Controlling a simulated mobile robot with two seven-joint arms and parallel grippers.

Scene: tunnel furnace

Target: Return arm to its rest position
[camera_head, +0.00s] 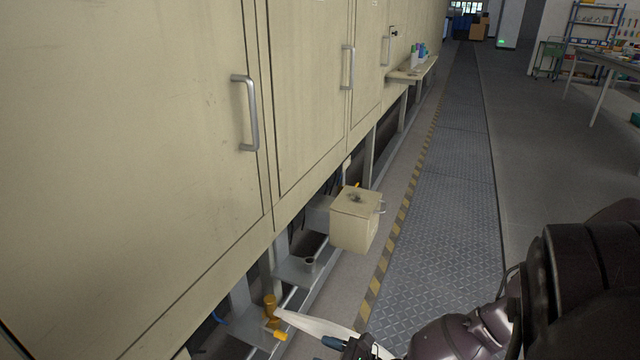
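My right arm (452,338) comes in from the right, dark and glossy, and reaches low across the bottom of the head view. Its hand end (362,347) is at the bottom edge and partly cut off. A pale, tapered piece (318,327) extends left from there toward a yellow valve-like fitting (271,308) under the furnace. I cannot tell whether it touches the fitting or whether the fingers are open or shut. My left gripper is not in view.
Beige furnace panels with metal handles (246,112) fill the left. A beige box (355,217) juts out below them. A small shelf (413,72) with bottles is further along. A metal-plated walkway (450,190) with a striped edge runs clear into the distance. A table (600,60) stands far right.

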